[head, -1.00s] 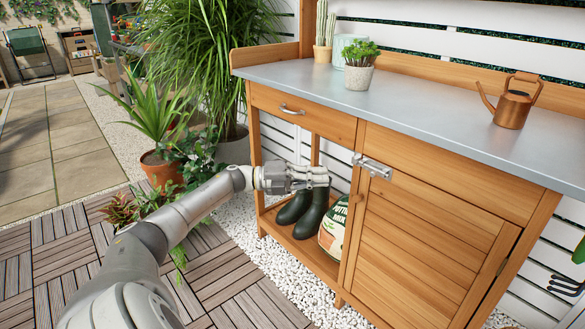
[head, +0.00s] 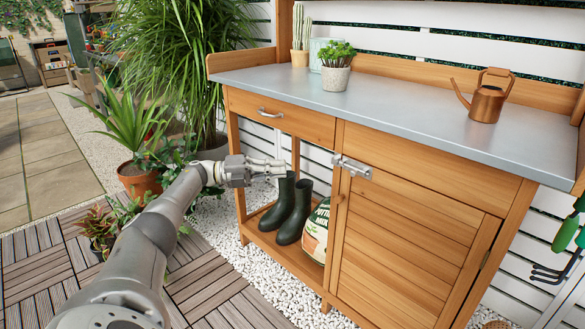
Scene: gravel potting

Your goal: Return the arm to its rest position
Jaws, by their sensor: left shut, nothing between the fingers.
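My left arm comes in from the lower left. Its gripper (head: 268,167) is shut and empty, in front of the bench's open bay, below the drawer. In the picture its fingertips lie just left of the metal latch (head: 352,166) on the cabinet door, apart from it. The latch's exact state is too small to tell. The wooden cabinet door (head: 415,235) is closed. My right gripper is not in view.
The potting bench's grey top (head: 400,110) holds a copper watering can (head: 487,100), a small potted succulent (head: 336,70) and a cactus (head: 301,40). Dark green boots (head: 293,212) and a soil bag (head: 316,235) stand on its lower shelf. Potted plants (head: 135,150) stand left of the bench.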

